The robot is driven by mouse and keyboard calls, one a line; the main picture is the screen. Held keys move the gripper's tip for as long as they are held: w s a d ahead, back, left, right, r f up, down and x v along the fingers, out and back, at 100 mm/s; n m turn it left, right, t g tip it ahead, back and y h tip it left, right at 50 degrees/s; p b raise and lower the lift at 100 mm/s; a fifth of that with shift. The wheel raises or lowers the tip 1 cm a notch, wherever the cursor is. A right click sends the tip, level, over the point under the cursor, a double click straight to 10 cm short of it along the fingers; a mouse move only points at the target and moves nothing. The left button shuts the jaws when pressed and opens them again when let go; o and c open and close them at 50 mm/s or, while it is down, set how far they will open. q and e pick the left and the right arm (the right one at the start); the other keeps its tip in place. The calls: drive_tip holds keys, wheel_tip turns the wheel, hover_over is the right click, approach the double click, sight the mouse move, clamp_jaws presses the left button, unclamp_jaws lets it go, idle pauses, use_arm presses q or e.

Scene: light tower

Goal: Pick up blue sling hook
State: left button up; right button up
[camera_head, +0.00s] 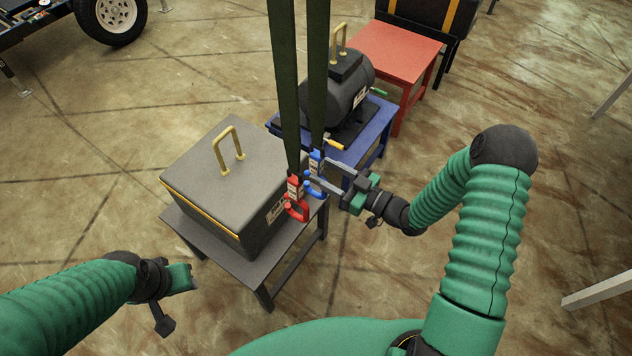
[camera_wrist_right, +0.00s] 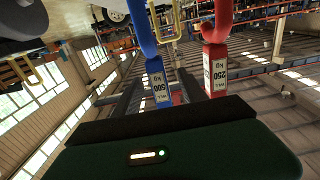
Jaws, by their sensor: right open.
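The blue sling hook (camera_head: 314,184) hangs from a dark green strap, beside the red sling hook (camera_head: 296,207). My right gripper (camera_head: 318,172) is open, with its fingers reaching from the right to the blue hook. In the right wrist view, the blue hook's labelled block (camera_wrist_right: 158,82) appears between the two dark fingers (camera_wrist_right: 158,95), not clamped. Whether a finger touches it I cannot tell. The red hook's block (camera_wrist_right: 215,72) is just to the right there. My left gripper (camera_head: 180,279) is at the lower left, away from the hooks; its fingers do not show clearly.
A grey box (camera_head: 210,170) with a yellow handle sits on a dark table (camera_head: 262,262) behind and left of the hooks. A black motor (camera_head: 340,95) sits on a blue table (camera_head: 380,125). A red table (camera_head: 385,50) stands farther back.

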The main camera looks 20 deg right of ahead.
drive_tip(key=x, duration=0.6)
drive_tip(key=shift+w+r, duration=0.3)
drive_tip(key=shift+r, duration=0.1)
drive_tip(key=shift+s+d, duration=0.1)
drive_tip(key=shift+d, duration=0.05)
clamp_jaws()
drive_tip(key=shift+r, duration=0.1)
